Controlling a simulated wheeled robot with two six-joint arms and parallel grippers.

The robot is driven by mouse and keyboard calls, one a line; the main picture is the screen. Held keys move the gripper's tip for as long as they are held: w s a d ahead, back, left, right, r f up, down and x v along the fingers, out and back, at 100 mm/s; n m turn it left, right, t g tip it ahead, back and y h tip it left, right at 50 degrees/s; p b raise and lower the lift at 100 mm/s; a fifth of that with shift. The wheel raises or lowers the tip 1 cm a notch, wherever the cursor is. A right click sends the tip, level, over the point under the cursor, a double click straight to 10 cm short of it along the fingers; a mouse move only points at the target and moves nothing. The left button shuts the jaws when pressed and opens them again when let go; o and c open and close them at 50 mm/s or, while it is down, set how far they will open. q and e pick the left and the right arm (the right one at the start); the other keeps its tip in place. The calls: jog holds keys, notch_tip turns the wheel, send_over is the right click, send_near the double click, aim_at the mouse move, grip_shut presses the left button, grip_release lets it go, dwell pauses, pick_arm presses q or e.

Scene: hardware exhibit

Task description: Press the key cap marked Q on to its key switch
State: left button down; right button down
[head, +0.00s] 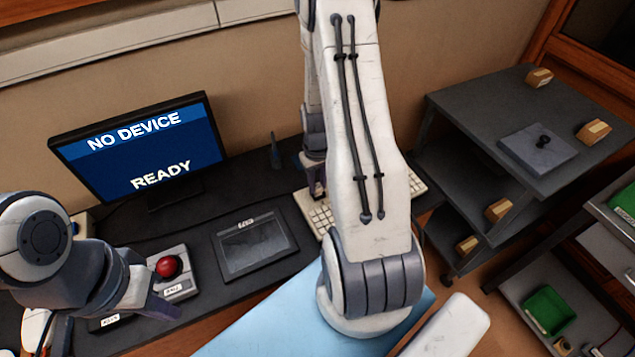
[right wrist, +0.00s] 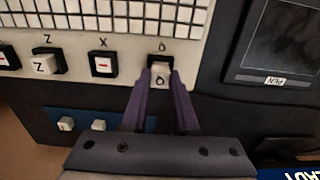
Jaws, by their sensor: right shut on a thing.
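In the right wrist view my right gripper (right wrist: 160,84) is shut on a small white key cap (right wrist: 160,77) with a dark round mark, which looks like an upside-down Q. The cap is at the Q switch (right wrist: 160,61), below its printed label. The fingers and cap hide most of that switch, and I cannot tell whether the cap touches it. In the head view my right gripper (head: 318,188) is at the keyboard (head: 320,215), partly behind my forearm. My left gripper (head: 163,308) is at the lower left, away from the keyboard; its jaw opening is unclear.
A Z cap (right wrist: 46,64) is at its switch, and the X switch (right wrist: 103,64) is bare. A blue tray (right wrist: 82,118) holds two white caps. A pen tablet (head: 253,245), a red button (head: 168,267) and a monitor (head: 140,145) reading "NO DEVICE READY" are nearby.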

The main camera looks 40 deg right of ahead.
jog(key=shift+f+b, duration=0.3)
jog(key=shift+f, duration=0.1)
dwell(0.7)
jog(key=shift+c, duration=0.6)
grip_release()
jog(key=shift+r, duration=0.1)
jog(key=shift+r+p, duration=3.1)
jog(key=shift+r, duration=0.35)
